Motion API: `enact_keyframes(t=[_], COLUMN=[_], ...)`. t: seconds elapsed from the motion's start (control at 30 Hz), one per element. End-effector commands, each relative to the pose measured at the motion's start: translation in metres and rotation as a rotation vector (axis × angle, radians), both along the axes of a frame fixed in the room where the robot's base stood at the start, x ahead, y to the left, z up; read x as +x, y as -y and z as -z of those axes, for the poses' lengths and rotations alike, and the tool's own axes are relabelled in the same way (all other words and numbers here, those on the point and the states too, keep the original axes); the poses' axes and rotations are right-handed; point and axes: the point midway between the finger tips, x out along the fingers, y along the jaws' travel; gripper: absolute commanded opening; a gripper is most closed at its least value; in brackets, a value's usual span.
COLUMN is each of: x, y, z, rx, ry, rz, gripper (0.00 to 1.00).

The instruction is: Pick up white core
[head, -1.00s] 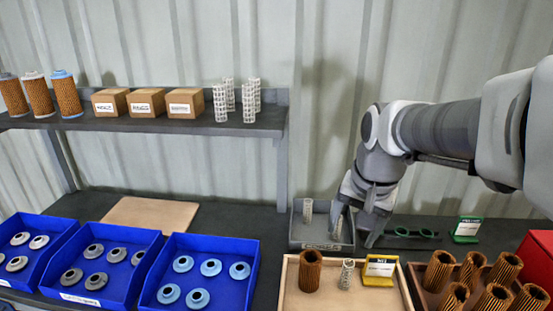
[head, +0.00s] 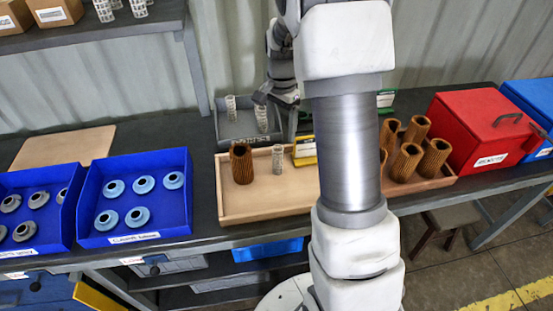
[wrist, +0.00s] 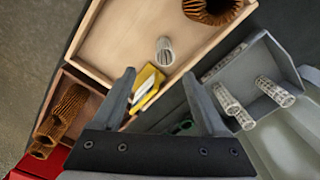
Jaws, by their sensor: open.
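A white mesh core (head: 278,160) stands in the light wooden tray (head: 268,209), beside a brown pleated filter (head: 241,164). More white cores are in the grey bin (head: 243,129) behind it: one at its left (head: 231,107) and one at its right (head: 261,118). The wrist view shows several cores in the bin (wrist: 229,101) and the tray core (wrist: 165,51) just beyond my fingertips. My gripper (wrist: 160,76) is open, with nothing between its fingers. In the head view my gripper is at the bin's right side, partly hidden by my arm.
A yellow sign (wrist: 147,86) stands by the tray core. Brown filters (head: 417,130) fill a tray at right, near a red box (head: 484,130). Blue bins (head: 137,198) with round caps stand at left. The shelf upright (head: 195,65) rises behind. My arm hides part of the table.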

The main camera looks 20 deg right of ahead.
Motion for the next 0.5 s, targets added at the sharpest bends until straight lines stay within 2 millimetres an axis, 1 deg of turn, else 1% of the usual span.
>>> enact_keyframes(t=[0.03,0.1,0.2,0.3,0.4,0.5], x=[-0.001,-0.001,-0.001,0.000,0.000,0.000], y=[0.000,0.000,0.000,-0.001,-0.001,-0.001], z=[0.014,0.030,0.051,0.068,0.079,0.084], rx=[0.001,0.001,0.001,0.001,0.000,0.000], ry=[-0.005,-0.005,-0.005,-0.003,-0.001,-0.001], rz=[0.000,0.000,-0.001,-0.002,-0.002,-0.002], gripper=[0.76,0.76,0.76,0.76,0.76,0.76])
